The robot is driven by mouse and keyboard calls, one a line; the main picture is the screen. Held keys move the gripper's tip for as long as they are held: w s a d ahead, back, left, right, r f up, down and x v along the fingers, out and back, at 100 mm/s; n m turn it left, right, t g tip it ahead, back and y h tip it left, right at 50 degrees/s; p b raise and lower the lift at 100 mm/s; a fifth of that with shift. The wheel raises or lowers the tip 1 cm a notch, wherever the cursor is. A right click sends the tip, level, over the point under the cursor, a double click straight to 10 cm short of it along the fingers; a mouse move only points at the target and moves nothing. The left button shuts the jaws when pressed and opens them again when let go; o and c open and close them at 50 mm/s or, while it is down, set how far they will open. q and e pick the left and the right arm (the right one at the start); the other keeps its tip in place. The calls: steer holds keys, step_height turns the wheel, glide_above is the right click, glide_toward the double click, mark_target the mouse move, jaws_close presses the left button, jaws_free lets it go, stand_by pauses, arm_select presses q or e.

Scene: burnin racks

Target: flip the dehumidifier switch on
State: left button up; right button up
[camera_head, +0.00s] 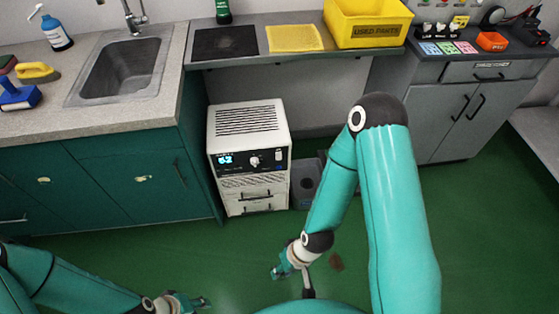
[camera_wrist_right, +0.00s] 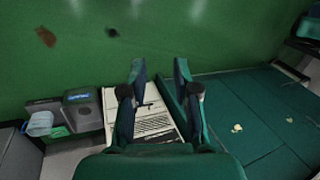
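The dehumidifier (camera_head: 231,149) is a white box with a slotted top, standing on the green floor below the counter. My left gripper (camera_head: 197,302) is at the bottom edge, small and unclear.
Teal cabinets (camera_head: 95,190) with a sink (camera_head: 122,72) stand left of the dehumidifier. A grey bin (camera_head: 304,184) is close on its right. Green floor (camera_head: 220,255) in front is mostly clear.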

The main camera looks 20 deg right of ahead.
steer(key=shift+w+n, duration=0.3)
steer(key=shift+n, duration=0.2)
steer(key=shift+c, duration=1.2)
steer(key=w+d+n+t, duration=0.1)
steer(key=w+n, duration=0.1)
steer(key=w+n+t+h, duration=0.1)
steer(key=w+n, duration=0.1)
steer(key=w, duration=0.1)
steer(key=w+d+r+n+t, duration=0.1)
steer(key=w+n+t, duration=0.1)
steer(key=shift+w+d, duration=0.3)
steer(key=shift+w, duration=0.05)
jaws_close()
steer(key=w+d+f+n+t+h+b, duration=0.2)
steer(key=w+d+n+t+h+b, duration=0.3)
steer(key=w+b, duration=0.5)
steer(key=w+d+f+n+t+h+b, duration=0.2)
steer(key=w+d+n+t+b, duration=0.5)
steer(key=b, duration=0.6)
steer(key=w+f+m+b, duration=0.2)
steer(key=f+b, duration=0.5)
steer(key=b, duration=0.4)
steer(key=shift+w+a+m+g+h+b, duration=0.25)
steer(key=shift+w+m+g+h+b, duration=0.1)
steer(key=shift+w, duration=0.15)
steer(key=shift+f, duration=0.1)
